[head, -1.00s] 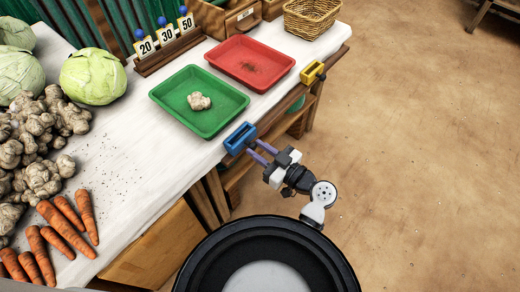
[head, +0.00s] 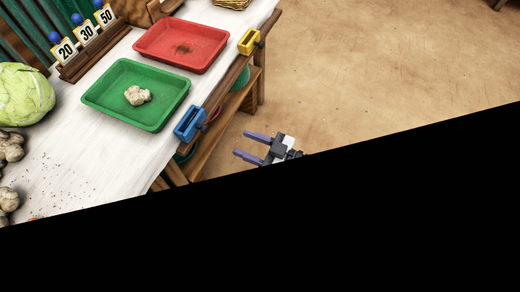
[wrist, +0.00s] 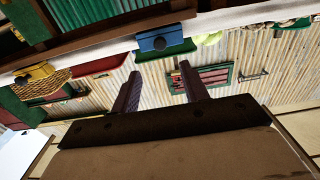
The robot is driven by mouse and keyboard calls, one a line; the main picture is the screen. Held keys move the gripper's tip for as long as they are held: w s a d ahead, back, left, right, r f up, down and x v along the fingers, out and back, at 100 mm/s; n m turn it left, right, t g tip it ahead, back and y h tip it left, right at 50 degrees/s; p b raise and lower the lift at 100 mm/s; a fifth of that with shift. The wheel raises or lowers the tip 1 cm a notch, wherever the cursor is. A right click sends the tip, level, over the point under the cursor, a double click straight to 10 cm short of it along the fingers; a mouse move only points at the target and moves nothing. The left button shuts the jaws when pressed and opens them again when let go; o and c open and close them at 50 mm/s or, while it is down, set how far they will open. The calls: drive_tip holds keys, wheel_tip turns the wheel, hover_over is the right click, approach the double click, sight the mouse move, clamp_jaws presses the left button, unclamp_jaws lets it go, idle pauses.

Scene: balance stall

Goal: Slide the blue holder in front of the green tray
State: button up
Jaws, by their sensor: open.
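The blue holder (head: 190,122) sits on the rail along the table's front edge, in front of the green tray's right part. The green tray (head: 165,119) lies on the white table with a knobbly pale root (head: 137,95) in it. My gripper (head: 247,145) is open and empty, off the table's edge to the right of the blue holder and apart from it. In the wrist view my two fingers (wrist: 156,84) point toward the table edge, with the blue holder (wrist: 160,40) beyond them. The green tray (wrist: 168,53) shows partly behind the holder.
A yellow holder (head: 249,41) sits farther along the same edge, by the red tray (head: 180,48). Number cards (head: 85,45) stand in a wooden rack behind the trays. A cabbage (head: 25,95) is at left. Open floor (head: 370,80) lies to the right. Black hides the lower head view.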

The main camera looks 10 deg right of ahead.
drive_tip(key=v, duration=0.3)
drive_tip(key=shift+s+d, duration=0.1)
drive_tip(key=shift+d, duration=0.1)
idle(0.3)
